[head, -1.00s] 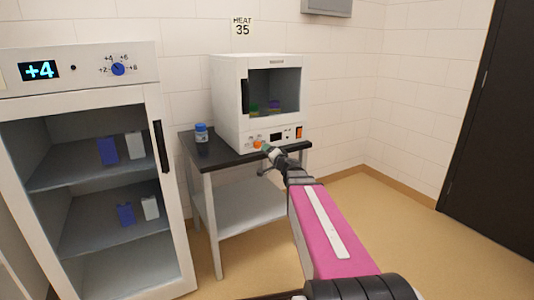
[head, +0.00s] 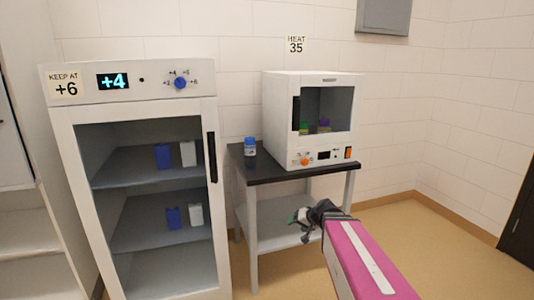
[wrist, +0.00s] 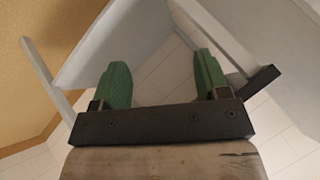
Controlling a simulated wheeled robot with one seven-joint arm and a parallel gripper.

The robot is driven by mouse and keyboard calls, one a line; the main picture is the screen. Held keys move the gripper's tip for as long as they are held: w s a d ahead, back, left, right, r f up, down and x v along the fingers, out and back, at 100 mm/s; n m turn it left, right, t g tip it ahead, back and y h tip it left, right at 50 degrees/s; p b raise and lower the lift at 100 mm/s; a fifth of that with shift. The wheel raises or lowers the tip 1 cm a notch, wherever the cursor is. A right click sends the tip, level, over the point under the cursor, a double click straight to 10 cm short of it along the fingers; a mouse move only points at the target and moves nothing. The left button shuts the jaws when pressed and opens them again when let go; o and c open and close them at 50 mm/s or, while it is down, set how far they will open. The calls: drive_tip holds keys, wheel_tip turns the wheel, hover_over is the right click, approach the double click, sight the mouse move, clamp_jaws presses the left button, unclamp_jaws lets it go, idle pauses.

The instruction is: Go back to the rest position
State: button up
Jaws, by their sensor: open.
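My gripper (head: 299,224) is open and empty, in front of the table below its top. In the wrist view my gripper (wrist: 160,85) shows two green fingers spread apart with nothing between them. My pink arm reaches in from the lower right of the head view. The white heater (head: 283,112) stands on the dark-topped table (head: 290,174), with its orange knob (head: 305,162) and an orange switch (head: 348,153) on the front panel. My gripper is apart from the heater.
A white fridge (head: 62,200) stands at left, its display reading +4, beside a "KEEP AT +6" label (head: 66,87). A blue-capped jar (head: 250,147) stands on the table. Floor (head: 400,225) at right is clear. A dark door (head: 520,215) is at the right edge.

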drive_tip(key=s+d+f+g+h, duration=0.3)
drive_tip(key=s+f, duration=0.1)
drive_tip(key=s, duration=0.2)
drive_tip(key=s+d+f+g+h, duration=0.3)
drive_tip(key=s+f, duration=0.1)
drive_tip(key=s, duration=0.3)
drive_tip(key=shift+f+n+h, duration=0.15)
drive_tip(key=shift+n+h, duration=0.15)
drive_tip(key=shift+h, duration=0.1)
